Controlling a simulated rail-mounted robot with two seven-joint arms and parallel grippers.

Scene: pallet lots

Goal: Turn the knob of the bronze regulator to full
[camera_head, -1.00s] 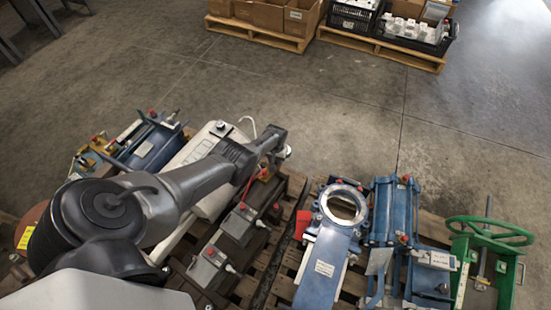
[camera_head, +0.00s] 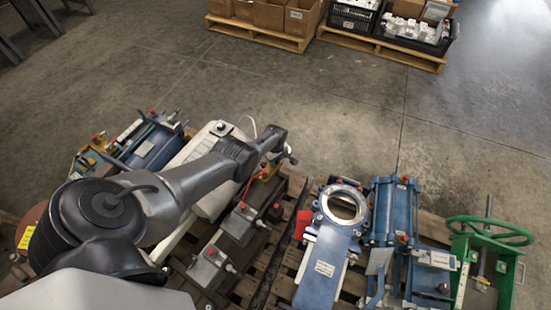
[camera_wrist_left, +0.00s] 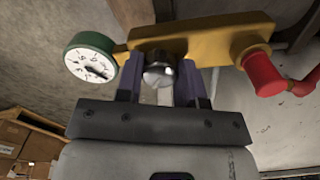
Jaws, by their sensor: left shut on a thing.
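The bronze regulator shows in the left wrist view as a yellow-brown body (camera_wrist_left: 215,38) with a green-rimmed white dial gauge (camera_wrist_left: 91,57) on its left and a red fitting (camera_wrist_left: 265,75) on its right. A shiny silver knob (camera_wrist_left: 158,72) sits at its front. My left gripper (camera_wrist_left: 160,80) has one dark finger on each side of the knob and is shut on it. The knob's setting cannot be read. My right gripper is out of view.
Below stand dark grey boxes (camera_head: 234,222) on a wooden pallet. To the right are a blue valve (camera_head: 326,262), a blue cylinder unit (camera_head: 381,212) and a green handwheel (camera_head: 490,231). The floor behind is clear up to loaded pallets.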

